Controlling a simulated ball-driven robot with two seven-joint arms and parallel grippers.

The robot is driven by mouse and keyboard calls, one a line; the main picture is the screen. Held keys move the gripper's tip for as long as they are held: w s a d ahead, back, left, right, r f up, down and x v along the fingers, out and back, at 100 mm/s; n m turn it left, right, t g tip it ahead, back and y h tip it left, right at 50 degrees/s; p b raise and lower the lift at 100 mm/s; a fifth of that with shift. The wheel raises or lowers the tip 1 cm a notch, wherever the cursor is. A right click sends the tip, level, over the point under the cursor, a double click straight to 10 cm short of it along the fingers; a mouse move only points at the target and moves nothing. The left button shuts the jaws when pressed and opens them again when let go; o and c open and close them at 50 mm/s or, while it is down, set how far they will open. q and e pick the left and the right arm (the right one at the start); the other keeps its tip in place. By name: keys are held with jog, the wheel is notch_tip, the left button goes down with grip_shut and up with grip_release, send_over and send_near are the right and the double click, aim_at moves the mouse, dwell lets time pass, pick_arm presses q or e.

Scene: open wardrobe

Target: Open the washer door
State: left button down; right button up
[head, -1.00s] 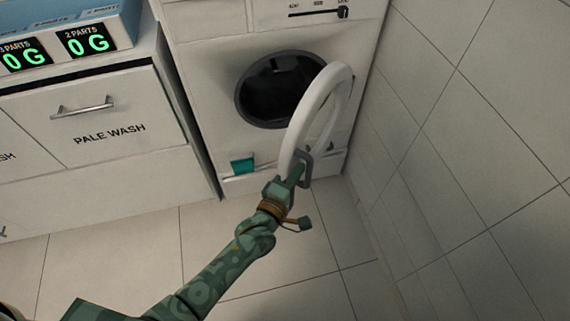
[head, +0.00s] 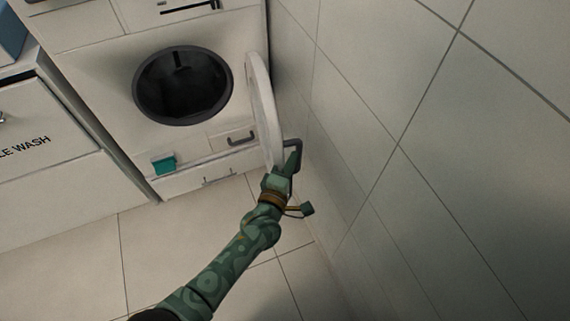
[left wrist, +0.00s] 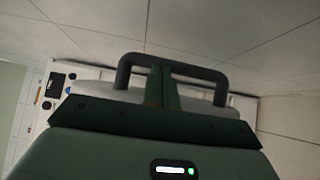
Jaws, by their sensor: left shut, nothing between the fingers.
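The white washer door (head: 262,108) stands wide open, swung out to the right and seen nearly edge-on close to the tiled wall. The washer's dark round opening (head: 182,88) is uncovered. The dark door handle (head: 299,152) is on the door's right side. My left gripper (head: 292,161) is shut and empty, with its fingertips at the handle loop. In the left wrist view the handle (left wrist: 200,73) arches around the fingertips of my left gripper (left wrist: 160,85); whether they touch it I cannot tell. My right gripper is not in view.
A tiled wall (head: 400,120) stands close on the right of the door. A white drawer cabinet (head: 50,135) is on the left. A teal piece (head: 163,163) sits low on the washer front. The tiled floor (head: 160,245) is clear.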

pick_arm(q)
jog(key=shift+w+d, duration=0.15)
jog(key=shift+d, duration=0.2)
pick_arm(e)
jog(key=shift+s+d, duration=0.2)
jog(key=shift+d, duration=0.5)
